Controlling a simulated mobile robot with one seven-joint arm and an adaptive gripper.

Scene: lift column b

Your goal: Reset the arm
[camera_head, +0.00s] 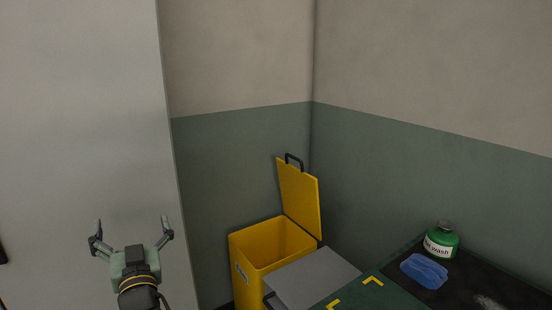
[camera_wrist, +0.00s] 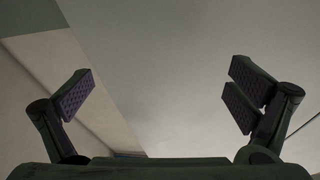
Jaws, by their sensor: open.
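My gripper (camera_head: 132,229) is at the lower left of the head view, pointing up in the picture in front of a pale grey panel. Its two fingers are spread wide with nothing between them. In the wrist view the open fingers (camera_wrist: 160,95) stand apart at left and right, with only plain pale surfaces behind them. My gripper touches nothing that I can see.
A yellow bin (camera_head: 250,262) stands in the corner with its lid (camera_head: 300,200) raised. Right of it are a grey flat surface (camera_head: 312,279) and a dark worktop (camera_head: 500,282) bearing a green wash container (camera_head: 441,242) and a blue cloth-like item (camera_head: 424,271). The pale panel (camera_head: 80,120) fills the left.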

